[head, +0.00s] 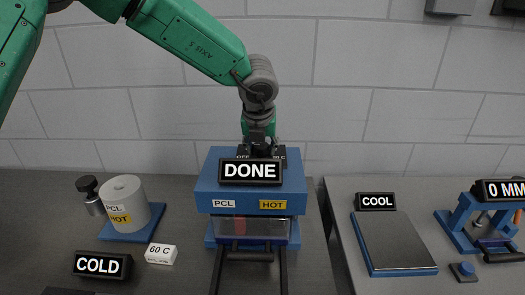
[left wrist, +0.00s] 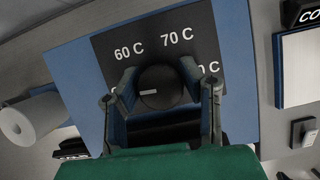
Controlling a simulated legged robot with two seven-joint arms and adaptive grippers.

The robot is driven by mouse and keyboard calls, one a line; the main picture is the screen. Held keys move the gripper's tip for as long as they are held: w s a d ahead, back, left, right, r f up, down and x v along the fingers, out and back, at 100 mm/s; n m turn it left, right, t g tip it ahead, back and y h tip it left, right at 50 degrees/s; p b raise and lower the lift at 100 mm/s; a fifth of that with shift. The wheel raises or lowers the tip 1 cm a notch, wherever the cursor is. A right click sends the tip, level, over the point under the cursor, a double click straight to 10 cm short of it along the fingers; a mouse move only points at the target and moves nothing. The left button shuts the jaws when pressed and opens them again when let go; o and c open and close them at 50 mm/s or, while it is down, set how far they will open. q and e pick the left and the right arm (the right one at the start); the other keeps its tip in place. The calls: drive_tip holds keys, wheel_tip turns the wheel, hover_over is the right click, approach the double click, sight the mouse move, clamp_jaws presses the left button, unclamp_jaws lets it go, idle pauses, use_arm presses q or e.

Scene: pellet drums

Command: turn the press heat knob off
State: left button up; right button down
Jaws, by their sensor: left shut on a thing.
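The heat press (head: 215,190) is a blue block with a DONE sign (head: 250,171) and PCL and HOT labels on its front. The round black heat knob (left wrist: 165,80) sits on a dark dial plate (left wrist: 112,42) marked 60 C and 70 C, with other marks partly covered. The knob's white mark points left in the left wrist view, toward a label hidden by a finger. My left gripper (head: 260,138) comes down from above and is shut on the knob, a finger on each side. In the head view the DONE sign and gripper hide the knob. My right gripper is not seen.
A white roll (head: 128,205) on a blue base stands left, near a COLD sign (head: 102,265) and a 60 C block (head: 161,254). A black-handled drawer (head: 250,258) projects from the press front. Right, across a gap, are a COOL plate (head: 395,242) and a blue gauge (head: 462,222).

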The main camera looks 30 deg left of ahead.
use_arm(q)
drive_tip(key=shift+s+f+n, duration=0.25)
drive_tip(key=shift+f+n, duration=0.05)
drive_tip(key=shift+n, duration=0.2)
drive_tip(key=o, duration=1.1)
drive_tip(key=shift+o, duration=0.2)
drive_tip(key=shift+r, duration=0.2)
drive_tip(key=shift+d+r, duration=0.1)
drive_tip(key=shift+r, duration=0.1)
drive_tip(key=v, duration=1.1)
drive_tip(key=shift+r, duration=0.25)
drive_tip(key=shift+d+f, duration=0.1)
